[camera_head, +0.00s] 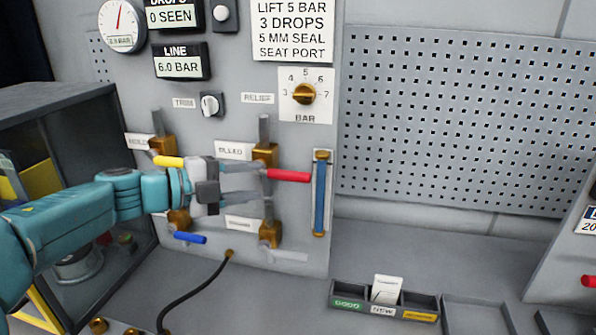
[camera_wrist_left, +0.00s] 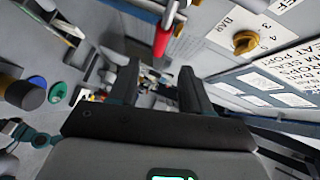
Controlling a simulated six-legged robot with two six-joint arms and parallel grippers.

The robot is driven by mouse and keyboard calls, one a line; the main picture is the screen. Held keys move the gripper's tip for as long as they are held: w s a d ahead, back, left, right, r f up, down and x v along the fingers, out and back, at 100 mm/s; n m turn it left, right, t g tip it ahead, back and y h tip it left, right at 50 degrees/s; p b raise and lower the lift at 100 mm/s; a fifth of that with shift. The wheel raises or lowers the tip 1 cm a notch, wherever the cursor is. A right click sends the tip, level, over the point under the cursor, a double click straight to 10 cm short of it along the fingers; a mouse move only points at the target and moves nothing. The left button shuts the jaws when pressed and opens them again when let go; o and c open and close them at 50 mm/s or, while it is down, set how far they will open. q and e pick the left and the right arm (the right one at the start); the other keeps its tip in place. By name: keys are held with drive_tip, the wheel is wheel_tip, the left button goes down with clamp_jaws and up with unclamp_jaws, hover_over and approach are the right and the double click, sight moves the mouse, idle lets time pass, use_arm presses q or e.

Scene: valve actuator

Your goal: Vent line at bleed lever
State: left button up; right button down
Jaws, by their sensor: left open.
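The bleed lever is a red-tipped handle (camera_head: 288,175) on a brass valve (camera_head: 265,154) beside the BLEED label (camera_head: 234,151). It points right, roughly level. My left gripper (camera_head: 256,182) is open just left of the red handle, its fingers extended toward it. In the left wrist view the red handle (camera_wrist_left: 162,40) shows beyond and between the open fingertips (camera_wrist_left: 160,75); I see no clear contact. The line display (camera_head: 181,63) reads 6.0 BAR. My right gripper is not in view.
A yellow lever (camera_head: 168,161) and a blue lever (camera_head: 190,238) are close around my left wrist. A brass knob (camera_head: 304,94) sits above, and a blue vertical tube (camera_head: 320,195) stands right of the red handle. A sectioned tray (camera_head: 345,300) lies on the bench below.

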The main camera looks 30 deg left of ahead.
sight(286, 177)
use_arm(q)
drive_tip(key=p+x, duration=0.1)
drive_tip(key=x, duration=0.9)
drive_tip(key=shift+w+f, duration=0.15)
drive_tip(key=shift+w, duration=0.1)
clamp_jaws()
